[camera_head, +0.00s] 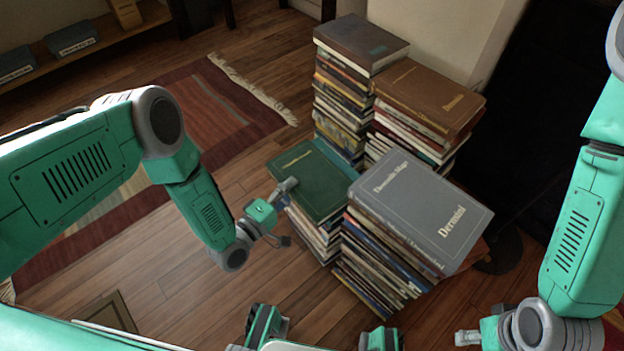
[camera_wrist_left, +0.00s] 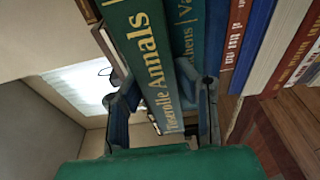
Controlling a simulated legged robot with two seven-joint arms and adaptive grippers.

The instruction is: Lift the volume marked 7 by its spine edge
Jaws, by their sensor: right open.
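No 7 is legible on any book, so I cannot tell which volume bears it. A green book (camera_head: 312,187) lies on top of the front left stack. Contact cannot be told. My right gripper (camera_head: 475,338) is open at the bottom right, away from the stacks, partly cut off.
A grey book (camera_head: 420,208) tops the front right stack, close beside the green one. A brown book (camera_head: 430,95) and a dark brown book (camera_head: 360,42) top the rear stacks. A striped rug (camera_head: 215,105) lies left on the wooden floor. A dark area is at right.

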